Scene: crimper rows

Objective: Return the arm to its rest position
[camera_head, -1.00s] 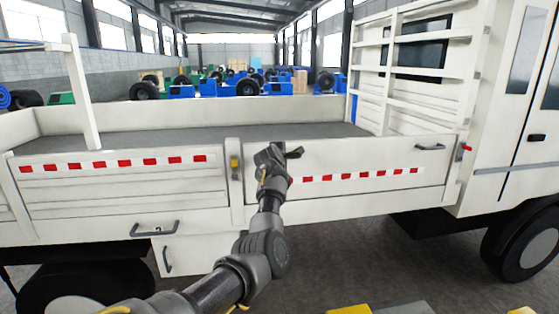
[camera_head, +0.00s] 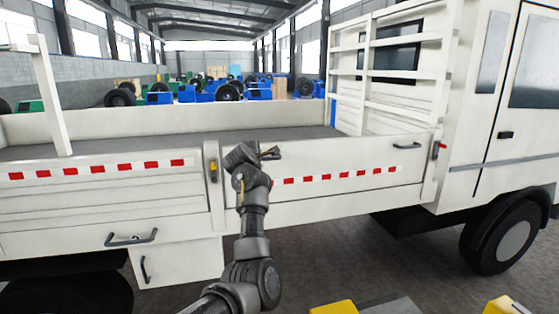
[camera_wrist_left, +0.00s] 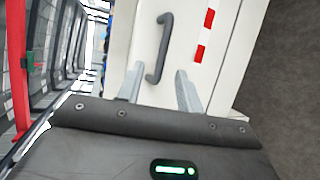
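My left arm rises from the bottom of the head view in front of a white truck's side panel (camera_head: 330,165). My left gripper (camera_head: 272,152) is near the panel's top edge, right of the yellow latch (camera_head: 213,170). In the left wrist view its two fingers (camera_wrist_left: 159,90) are spread apart with nothing between their tips. A dark grey handle (camera_wrist_left: 164,45) on the white panel shows beyond them, apart from the fingers. My right gripper is not in view.
The truck cab (camera_head: 500,100) and front wheel (camera_head: 500,238) stand at right. A second handle (camera_head: 131,238) and a lower box door (camera_head: 178,262) are at left. The flatbed (camera_head: 180,137) is empty.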

